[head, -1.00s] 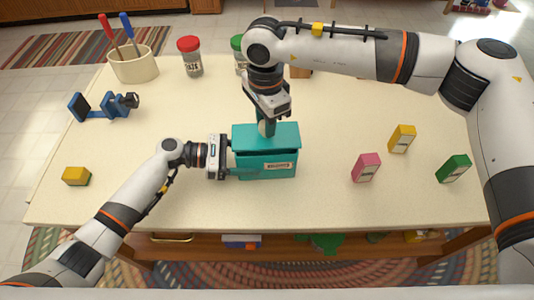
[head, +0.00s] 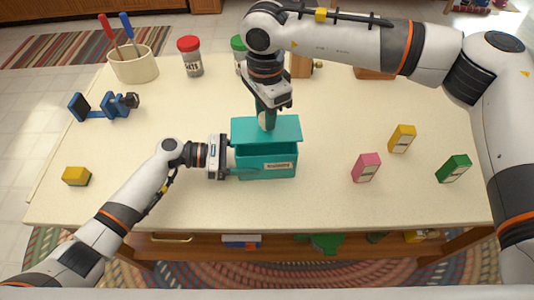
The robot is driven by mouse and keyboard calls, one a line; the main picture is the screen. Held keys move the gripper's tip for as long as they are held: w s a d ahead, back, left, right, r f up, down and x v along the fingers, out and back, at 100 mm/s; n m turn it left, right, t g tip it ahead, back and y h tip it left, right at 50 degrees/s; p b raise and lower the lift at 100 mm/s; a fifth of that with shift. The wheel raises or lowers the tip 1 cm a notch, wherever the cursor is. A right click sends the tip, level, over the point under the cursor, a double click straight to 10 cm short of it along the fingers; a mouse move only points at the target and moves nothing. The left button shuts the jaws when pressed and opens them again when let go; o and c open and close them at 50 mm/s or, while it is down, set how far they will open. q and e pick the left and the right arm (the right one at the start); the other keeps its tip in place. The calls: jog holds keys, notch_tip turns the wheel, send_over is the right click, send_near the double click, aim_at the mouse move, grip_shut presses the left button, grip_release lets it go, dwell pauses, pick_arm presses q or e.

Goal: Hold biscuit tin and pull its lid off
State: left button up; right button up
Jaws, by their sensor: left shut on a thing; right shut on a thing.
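The teal biscuit tin (head: 266,168) stands upright in the middle of the table, with a pale label on its front. My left gripper (head: 237,172) is at its left side, shut on the tin. The teal lid (head: 285,130) is raised above the tin, with a dark opening showing between them along the front. My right gripper (head: 266,121) comes from above and is shut on the lid near its middle. The fingertips of the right gripper are partly hidden.
A yellow block (head: 76,176) and a blue clamp-like object (head: 103,105) lie at left. A utensil crock (head: 134,66) and a red-capped jar (head: 190,57) stand behind. Pink (head: 366,167), yellow (head: 402,138) and green (head: 454,168) blocks stand at right. The table front is clear.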

pick_arm(q)
jog(key=o, duration=1.1)
jog(key=shift+c, duration=0.2)
jog(key=shift+a, duration=0.1)
jog(key=a, duration=0.4)
jog(key=a+r, duration=0.1)
jog(key=a, duration=0.2)
jog(key=a+r, duration=0.1)
jog(key=a, duration=0.3)
jog(key=shift+s+a+r, duration=0.15)
jog(key=shift+s+a, duration=0.15)
jog(key=shift+s, duration=0.1)
